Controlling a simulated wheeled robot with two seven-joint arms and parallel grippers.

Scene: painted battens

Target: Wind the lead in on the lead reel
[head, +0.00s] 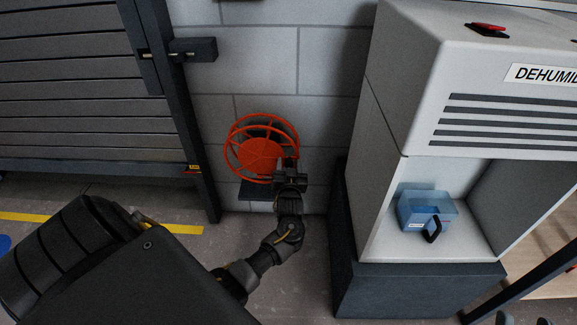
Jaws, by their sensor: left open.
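The lead reel (252,149) is an orange spoked wheel mounted low against the grey block wall, left of the white dehumidifier. My left gripper (290,168) is at the reel's right edge, in front of the rim, with its jaws open. Its fingers overlap the rim in the picture, and I cannot tell whether they touch it. A crank handle cannot be made out; the gripper may hide it. I cannot make out any lead on the reel or on the floor. My right gripper is not clearly seen.
The dehumidifier (400,60) stands on a dark plinth (415,292) close to the right of my left arm, with a blue water tank (427,212) in its opening. A dark slatted shutter (80,85) with a latch (192,50) stands at left. A yellow line (25,217) marks the floor.

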